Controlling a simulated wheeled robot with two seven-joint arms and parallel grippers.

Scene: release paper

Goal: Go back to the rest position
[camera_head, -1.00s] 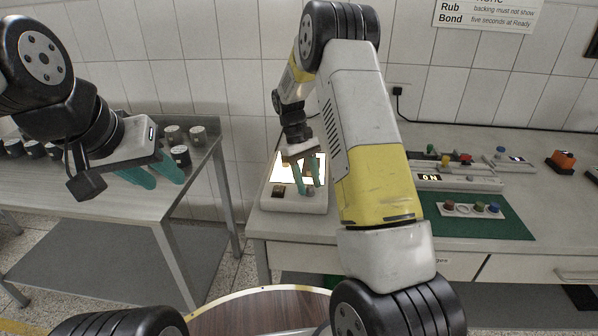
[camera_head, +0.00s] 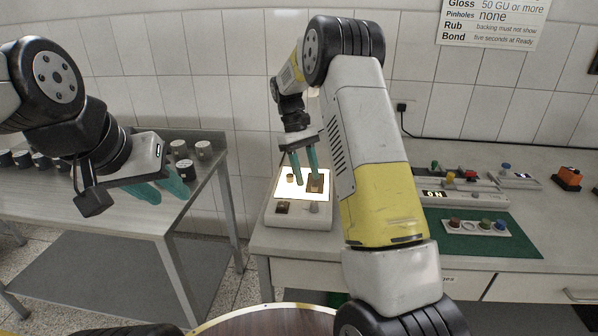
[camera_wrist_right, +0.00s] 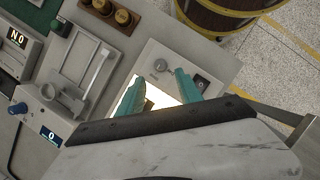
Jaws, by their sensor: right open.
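My right gripper (camera_head: 306,178) is open and empty, its two teal fingers apart and pointing down over the lit panel of a white light box (camera_head: 286,219). It also shows in the right wrist view (camera_wrist_right: 158,88), with the bright panel between its fingers. A small brown piece (camera_head: 316,187) and a small tan piece (camera_head: 290,178) show on the panel near the fingertips. My left gripper (camera_head: 165,193) hangs at the left near the edge of the grey metal table, its teal fingers apart with nothing seen between them.
Several lidded jars (camera_head: 203,150) stand on the left table (camera_head: 105,215). Right of the light box, the bench holds devices, a green mat (camera_head: 515,243) with a rack of coloured pieces (camera_head: 477,227), and an orange block (camera_head: 567,178). A round wooden top (camera_head: 265,322) is at the bottom.

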